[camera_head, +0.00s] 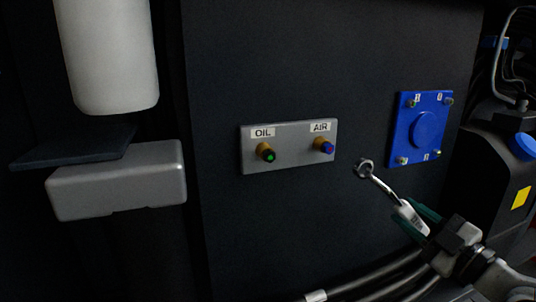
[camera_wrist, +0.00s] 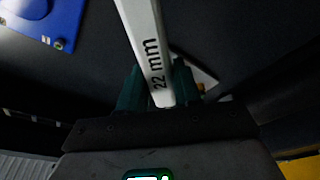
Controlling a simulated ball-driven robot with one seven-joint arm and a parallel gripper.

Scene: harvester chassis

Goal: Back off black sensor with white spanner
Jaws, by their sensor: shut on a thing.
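The black sensor (camera_head: 268,155) with a green centre sits in a brass fitting under the OIL label on a grey plate (camera_head: 290,165). The white spanner (camera_head: 411,217) is held by my gripper (camera_head: 425,222), its ring end up and left, apart from the plate and to the right of it. In the wrist view the spanner (camera_wrist: 146,45) reads "22 mm" and stands between the green fingers of my gripper (camera_wrist: 160,90). My gripper is shut on its handle. The ring end is out of the wrist view.
A blue sensor (camera_head: 327,147) sits under the AIR label on the same plate. A blue square plate (camera_head: 425,128) with corner bolts is at the right. A white cylinder (camera_head: 108,55) and a grey block (camera_head: 118,180) stand at the left. Dark hoses (camera_head: 375,280) run below.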

